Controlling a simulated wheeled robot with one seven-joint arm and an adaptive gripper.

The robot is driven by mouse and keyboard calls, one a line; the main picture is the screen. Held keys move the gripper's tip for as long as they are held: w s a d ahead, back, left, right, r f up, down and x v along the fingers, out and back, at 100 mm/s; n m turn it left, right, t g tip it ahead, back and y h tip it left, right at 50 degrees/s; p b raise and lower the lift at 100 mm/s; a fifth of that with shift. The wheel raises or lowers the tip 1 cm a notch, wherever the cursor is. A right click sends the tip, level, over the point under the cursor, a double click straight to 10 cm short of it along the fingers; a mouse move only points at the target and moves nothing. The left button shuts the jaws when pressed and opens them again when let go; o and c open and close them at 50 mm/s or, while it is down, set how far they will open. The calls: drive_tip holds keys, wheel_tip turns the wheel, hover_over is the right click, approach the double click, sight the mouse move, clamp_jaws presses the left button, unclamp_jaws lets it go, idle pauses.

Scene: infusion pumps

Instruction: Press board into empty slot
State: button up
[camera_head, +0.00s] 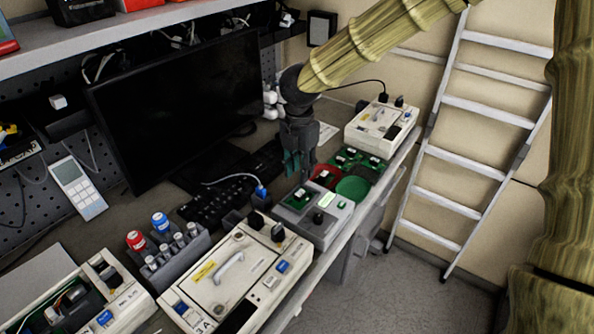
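My gripper (300,168) points down over the bench, behind the grey tester and left of the red dish. A teal-green piece shows at its fingers; I cannot tell whether it is a held board or part of the fingers. Small green boards (372,163) lie near the dishes. Another green board (299,197) sits on the grey tester box (338,211), which has a lit green screen. An open pump (128,300) at the lower left shows green circuitry inside. I cannot make out an empty slot.
A closed pump with a handle (210,297) stands in front, another closed pump (372,131) at the back right. A red dish (325,178), green dish (352,188), vial rack (187,262), keyboard (213,207) and monitor (180,105) crowd the bench. A ladder (480,130) leans right.

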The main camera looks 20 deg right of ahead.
sight(300, 193)
drive_tip(key=shift+s+f+b, duration=0.25)
drive_tip(key=shift+b, duration=0.15)
wheel_tip(300, 193, down, 4)
drive_tip(key=b, duration=0.3)
drive_tip(key=shift+w+d+r, duration=0.1)
drive_tip(key=shift+d+r, duration=0.05)
drive_tip(key=shift+r, duration=0.05)
drive_tip(key=shift+f+b, duration=0.4)
drive_tip(key=shift+f, duration=1.2)
clamp_jaws()
drive_tip(key=shift+r+p, duration=2.2)
drive_tip(key=shift+r, duration=0.3)
